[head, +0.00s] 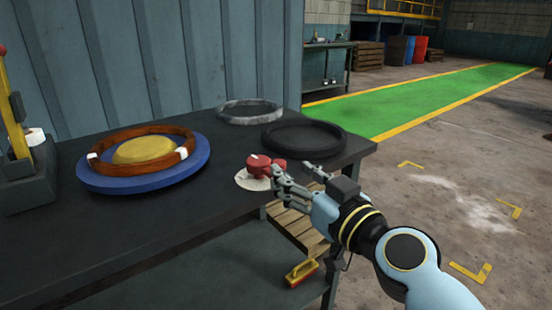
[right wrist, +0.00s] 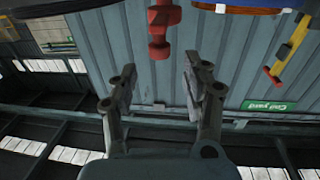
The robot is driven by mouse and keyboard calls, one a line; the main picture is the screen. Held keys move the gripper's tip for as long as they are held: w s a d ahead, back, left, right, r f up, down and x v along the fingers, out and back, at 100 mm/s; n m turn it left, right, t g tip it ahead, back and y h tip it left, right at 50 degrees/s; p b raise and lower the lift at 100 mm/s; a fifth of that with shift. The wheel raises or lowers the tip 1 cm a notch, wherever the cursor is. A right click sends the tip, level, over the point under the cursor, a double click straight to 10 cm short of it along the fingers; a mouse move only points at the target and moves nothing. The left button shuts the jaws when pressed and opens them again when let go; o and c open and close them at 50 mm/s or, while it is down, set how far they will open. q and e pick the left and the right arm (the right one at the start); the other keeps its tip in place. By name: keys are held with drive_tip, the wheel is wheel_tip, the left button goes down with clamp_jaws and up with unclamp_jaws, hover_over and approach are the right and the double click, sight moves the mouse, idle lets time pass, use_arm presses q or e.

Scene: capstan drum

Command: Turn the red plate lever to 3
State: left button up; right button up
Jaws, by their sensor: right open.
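The red lever (head: 259,163) stands on a small whitish round plate (head: 249,180) near the right end of the dark table. Any marks or numbers on the plate are too small to read, so its setting cannot be told. My right gripper (head: 291,177) is open, just right of the lever, and partly hides the plate's right side. In the right wrist view, a red piece that looks like the lever (right wrist: 160,32) shows beyond the open fingers (right wrist: 158,75), with nothing between them. My left gripper is not in view.
On the table (head: 150,240) are a blue disc (head: 200,172) bearing a brown ring and yellow centre, a grey ring (head: 250,108), a black ring (head: 303,136) and a yellow-handled device (head: 14,115). A yellow brush-like thing (head: 301,273) lies on the lower shelf.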

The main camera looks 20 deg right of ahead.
sight(282, 166)
drive_tip(key=x, duration=0.6)
drive_tip(key=shift+p, duration=0.35)
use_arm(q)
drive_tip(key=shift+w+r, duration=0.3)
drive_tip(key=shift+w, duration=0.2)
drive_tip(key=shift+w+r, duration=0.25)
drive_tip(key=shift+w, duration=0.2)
use_arm(e)
drive_tip(key=shift+s, duration=0.1)
clamp_jaws()
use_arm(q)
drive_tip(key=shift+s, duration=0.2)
use_arm(e)
drive_tip(key=shift+f, duration=0.1)
